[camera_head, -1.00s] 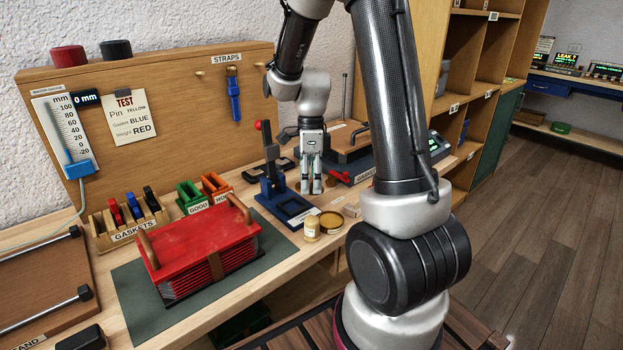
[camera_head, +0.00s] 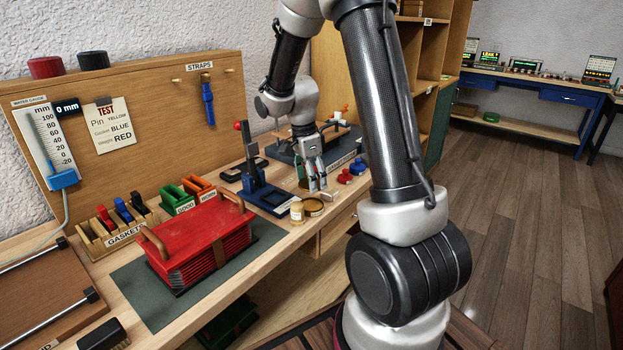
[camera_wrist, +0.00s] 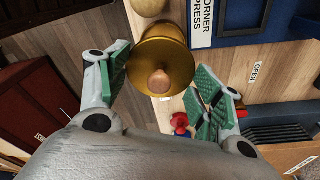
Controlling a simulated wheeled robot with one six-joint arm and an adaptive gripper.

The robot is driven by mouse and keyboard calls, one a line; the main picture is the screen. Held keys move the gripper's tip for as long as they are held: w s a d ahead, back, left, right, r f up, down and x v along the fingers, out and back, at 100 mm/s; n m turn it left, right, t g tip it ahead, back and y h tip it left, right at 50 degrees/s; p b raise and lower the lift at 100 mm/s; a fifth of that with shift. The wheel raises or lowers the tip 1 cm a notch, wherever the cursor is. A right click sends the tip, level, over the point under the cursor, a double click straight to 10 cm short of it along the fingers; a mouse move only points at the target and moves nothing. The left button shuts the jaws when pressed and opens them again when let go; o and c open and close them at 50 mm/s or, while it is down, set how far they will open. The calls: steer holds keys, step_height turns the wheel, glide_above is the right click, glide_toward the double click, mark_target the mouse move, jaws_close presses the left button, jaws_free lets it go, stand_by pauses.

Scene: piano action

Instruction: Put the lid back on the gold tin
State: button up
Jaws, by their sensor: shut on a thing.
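A gold lid (camera_wrist: 176,68) with a rounded tan knob (camera_wrist: 158,81) shows between my gripper's green-padded fingers in the wrist view. My gripper (camera_head: 317,186) is shut on the lid; the exact contact on it is hard to make out. The gold tin (camera_head: 313,207) stands on the bench in the head view, just in front of my gripper, beside a small cream jar (camera_head: 297,212). In the wrist view the lid covers much of the area where the tin stands, so I cannot tell how far apart they are.
The blue corner press (camera_head: 268,195) stands close left of my gripper. Red (camera_head: 344,177) and blue (camera_head: 357,167) knobbed pieces lie to the right. A red bellows-like block (camera_head: 200,240) sits on a green mat at front left. The bench edge is close to the tin.

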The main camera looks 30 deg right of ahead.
mark_target(313, 206)
steer(key=shift+f, duration=3.1)
steer(key=shift+f, duration=0.15)
steer(key=o, duration=0.9)
steer(key=shift+o, duration=0.3)
steer(key=shift+o, duration=0.9)
steer(key=shift+r, duration=3.5)
